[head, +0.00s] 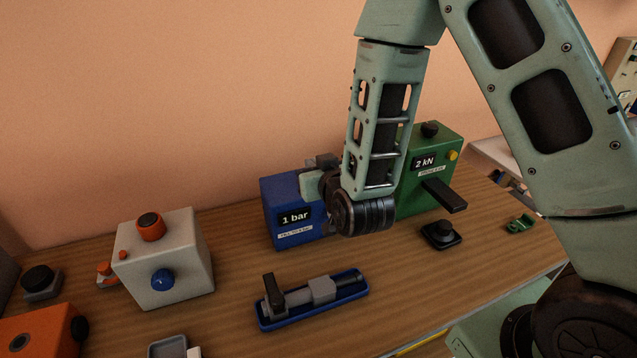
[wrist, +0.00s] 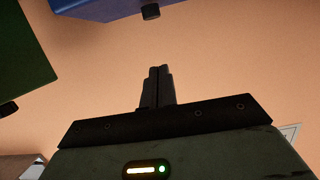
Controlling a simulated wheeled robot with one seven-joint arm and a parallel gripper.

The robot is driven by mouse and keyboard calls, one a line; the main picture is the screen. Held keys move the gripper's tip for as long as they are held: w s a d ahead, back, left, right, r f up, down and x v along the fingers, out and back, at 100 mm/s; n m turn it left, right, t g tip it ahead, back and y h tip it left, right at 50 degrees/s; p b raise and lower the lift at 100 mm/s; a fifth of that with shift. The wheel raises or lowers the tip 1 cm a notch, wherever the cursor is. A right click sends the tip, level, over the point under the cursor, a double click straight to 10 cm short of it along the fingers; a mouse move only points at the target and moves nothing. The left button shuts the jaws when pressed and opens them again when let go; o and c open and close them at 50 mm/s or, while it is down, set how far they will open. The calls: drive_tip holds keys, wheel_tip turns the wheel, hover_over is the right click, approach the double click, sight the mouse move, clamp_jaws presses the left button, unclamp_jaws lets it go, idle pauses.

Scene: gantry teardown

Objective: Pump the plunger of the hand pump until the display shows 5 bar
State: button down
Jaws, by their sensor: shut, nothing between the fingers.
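The hand pump appears to be the blue box (head: 281,208) on the bench in the head view; its display (head: 295,217) reads 1 bar. In the wrist view the blue box (wrist: 120,8) is at the top edge, with a dark knob (wrist: 150,12) projecting from it, likely the plunger. In the head view my wrist covers the box's right part, and I cannot make out the plunger there. My gripper (wrist: 158,70) is shut and empty, its fingers apart from the knob in the wrist picture. In the head view my gripper (head: 323,161) is at the box's top.
A green box (head: 437,160) showing 2 kN, with a dark lever, stands to the right. A blue tray (head: 312,318) with a grey clamp-like device lies in front. A white box (head: 163,262) with orange and blue knobs stands left. Bare bench lies between them.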

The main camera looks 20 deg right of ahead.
drive_tip(key=p+x, duration=0.1)
drive_tip(key=x, duration=0.1)
drive_tip(key=p+x, duration=0.2)
drive_tip(key=shift+w+r, duration=0.15)
drive_tip(key=shift+w, duration=0.25)
wheel_tip(320, 180, down, 3)
drive_tip(key=shift+w+p, duration=0.15)
drive_tip(key=shift+p, duration=0.4)
drive_tip(key=shift+f, duration=0.75)
